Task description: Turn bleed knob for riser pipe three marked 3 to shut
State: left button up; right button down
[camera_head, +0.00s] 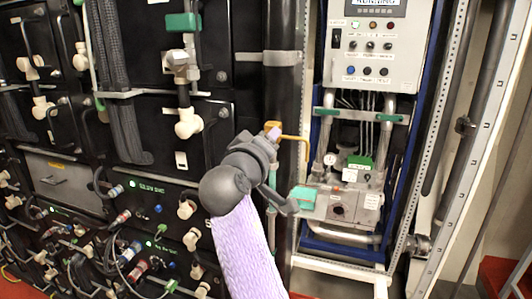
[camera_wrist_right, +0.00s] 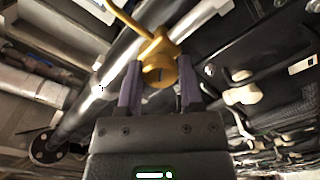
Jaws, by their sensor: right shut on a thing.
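A yellow knob (camera_head: 292,137) with a thin bent yellow stem shows at the dark vertical riser pipe (camera_head: 283,95) in the head view. In the right wrist view the yellow knob (camera_wrist_right: 161,71) sits between the two purple-grey fingers of my right gripper (camera_wrist_right: 160,64), which is shut on it. In the head view my right gripper (camera_head: 272,131) reaches up to the knob from below, and my grey wrist hides the pipe below it. I cannot read a number 3 or a shut mark. My left gripper is not in view.
Black battery racks (camera_head: 140,140) with white connectors and cables fill the left. A grey control box (camera_head: 375,45) with buttons hangs above pipework and a gauge (camera_head: 330,160) on the right. A white perforated post (camera_head: 432,130) stands beside it. A grey clamp (camera_head: 282,57) holds the riser pipe.

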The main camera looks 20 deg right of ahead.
jog(key=m+b, duration=0.4)
jog(key=m, duration=0.3)
jog(key=shift+f, duration=0.15)
jog(key=shift+m, duration=0.5)
jog(key=shift+c, duration=1.3)
grip_release()
jog(key=shift+a, duration=0.1)
